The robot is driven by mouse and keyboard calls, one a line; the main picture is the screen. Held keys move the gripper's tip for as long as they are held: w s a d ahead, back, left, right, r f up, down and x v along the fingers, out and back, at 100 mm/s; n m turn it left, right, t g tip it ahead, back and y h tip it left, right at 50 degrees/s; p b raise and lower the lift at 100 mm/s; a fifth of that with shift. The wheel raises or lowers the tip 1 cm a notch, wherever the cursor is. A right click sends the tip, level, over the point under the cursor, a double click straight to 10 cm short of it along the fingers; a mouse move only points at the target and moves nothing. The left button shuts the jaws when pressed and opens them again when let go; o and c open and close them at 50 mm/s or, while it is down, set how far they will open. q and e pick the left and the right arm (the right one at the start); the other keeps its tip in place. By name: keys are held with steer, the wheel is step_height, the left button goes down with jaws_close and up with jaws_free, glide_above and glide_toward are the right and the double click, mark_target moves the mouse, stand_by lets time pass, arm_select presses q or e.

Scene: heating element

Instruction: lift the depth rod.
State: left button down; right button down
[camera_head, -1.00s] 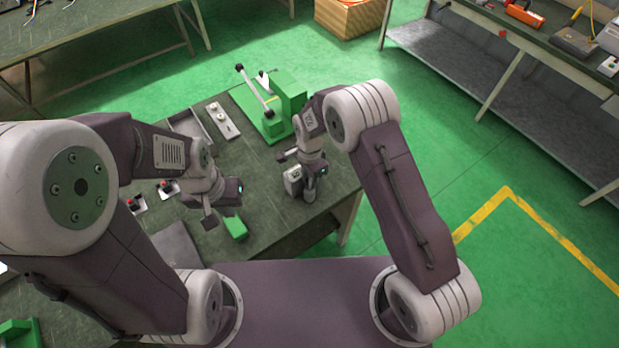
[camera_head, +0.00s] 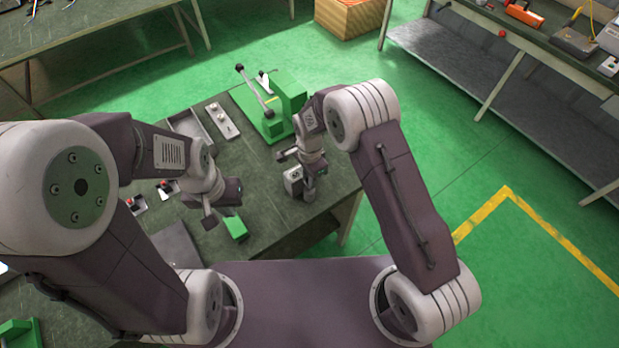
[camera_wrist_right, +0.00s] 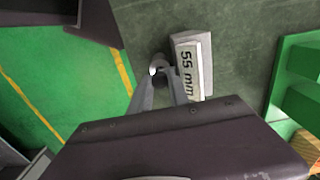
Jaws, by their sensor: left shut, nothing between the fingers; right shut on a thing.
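My right gripper (camera_head: 309,194) is low over the near right part of the bench, beside a small pale block (camera_head: 293,180). In the right wrist view the block, marked "55 mm" (camera_wrist_right: 190,70), stands just right of the fingertips (camera_wrist_right: 163,72). The fingers are shut on a small, round, grey end that seems to be the depth rod (camera_wrist_right: 158,61). The fingers hide most of it, and I cannot tell whether it is clear of the bench. My left gripper (camera_head: 209,220) is shut and empty above the bench, left of a small green block (camera_head: 235,228).
A green press-like fixture with a lever (camera_head: 286,95) stands at the back of the bench (camera_head: 258,190). A pale plate with round parts (camera_head: 223,121) lies left of it. Red-and-black switches (camera_head: 165,188) lie farther left. Green floor is open to the right.

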step_height(320, 180, up, 7)
steer(key=p, duration=0.3)
steer(key=shift+f, duration=0.1)
steer(key=shift+w+a, duration=0.1)
steer(key=shift+w, duration=0.05)
steer(key=c, duration=1.6)
jaws_free()
steer(key=shift+o, duration=0.3)
step_height(320, 180, up, 9)
steer(key=b, duration=0.2)
